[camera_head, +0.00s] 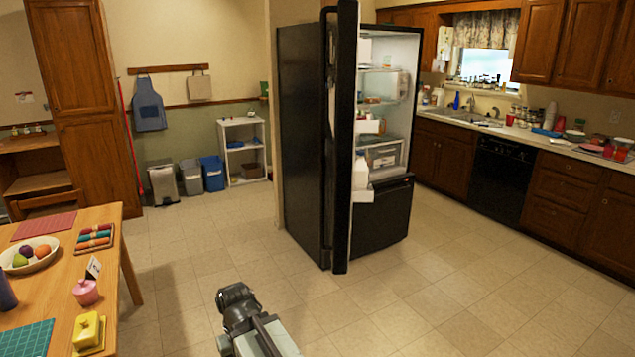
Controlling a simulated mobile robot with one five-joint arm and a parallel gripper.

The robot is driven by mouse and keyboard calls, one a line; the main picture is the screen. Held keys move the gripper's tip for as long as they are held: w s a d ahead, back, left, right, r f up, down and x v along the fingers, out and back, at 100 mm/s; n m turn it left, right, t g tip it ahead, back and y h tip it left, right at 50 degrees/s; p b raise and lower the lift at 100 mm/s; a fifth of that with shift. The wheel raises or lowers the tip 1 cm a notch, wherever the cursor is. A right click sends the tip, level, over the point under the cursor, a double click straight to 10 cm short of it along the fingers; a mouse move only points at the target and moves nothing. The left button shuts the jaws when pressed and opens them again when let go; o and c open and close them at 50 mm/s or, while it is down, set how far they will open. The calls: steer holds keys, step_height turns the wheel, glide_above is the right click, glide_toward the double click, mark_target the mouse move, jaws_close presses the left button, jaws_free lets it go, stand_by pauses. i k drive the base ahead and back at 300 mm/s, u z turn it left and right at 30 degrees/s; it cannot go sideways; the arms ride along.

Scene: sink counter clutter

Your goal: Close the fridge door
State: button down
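The black fridge (301,140) stands in the middle of the view. Its tall black door (345,130) is swung open toward me and shows nearly edge-on, with a handle on its left side. White door shelves with items show on the door's right side. The lit interior (393,80) holds shelves with several items. A black lower drawer front (383,215) sits beneath and looks shut. My arm reaches in from the bottom edge. My gripper (236,297) is low over the floor, well short of the door and apart from it; its fingers cannot be made out.
Tiled floor (210,245) is clear between my arm and the fridge. A wooden table (60,270) with a fruit bowl and other items stands at left. A counter (560,145) with a sink and clutter runs along the right. Bins (190,177) stand at the back wall.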

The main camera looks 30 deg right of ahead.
mark_target(343, 50)
steer(key=z, duration=0.3)
steer(key=i, duration=1.7)
steer(key=u, duration=0.55)
